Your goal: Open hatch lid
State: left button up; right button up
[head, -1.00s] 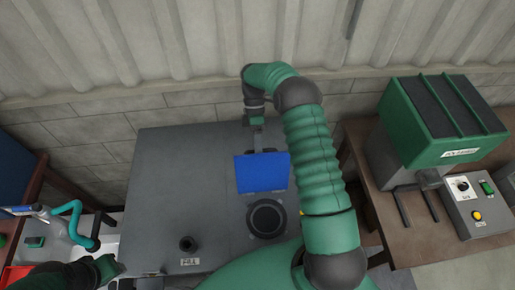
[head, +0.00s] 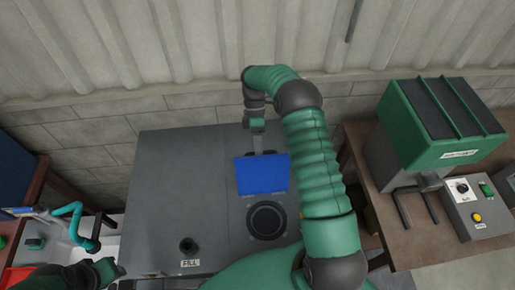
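The blue hatch lid (head: 262,174) stands raised at the back of a dark round opening (head: 266,221) on top of the grey chassis box (head: 185,165). The opening is uncovered. My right arm reaches over from the right, and its gripper (head: 258,138) points down just behind the lid's top edge. The fingers are small and partly hidden, so I cannot tell whether they touch the lid or how far they are apart. Part of my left arm shows at the lower left; its gripper fingers are not visible.
A short dark pipe stub (head: 188,246) and a label (head: 190,263) are at the front of the box. A green-topped machine (head: 440,120) and a control box (head: 476,209) stand on the brown table to the right. A teal-handled item (head: 72,226) is at left. A wall is behind.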

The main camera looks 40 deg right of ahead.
jog(key=b+v, duration=0.2)
jog(key=v, duration=0.5)
jog(key=shift+w+d, duration=0.15)
jog(key=shift+w, duration=0.05)
jog(key=shift+s+r, duration=0.1)
jog(key=shift+r, duration=0.1)
jog(key=shift+r, duration=0.1)
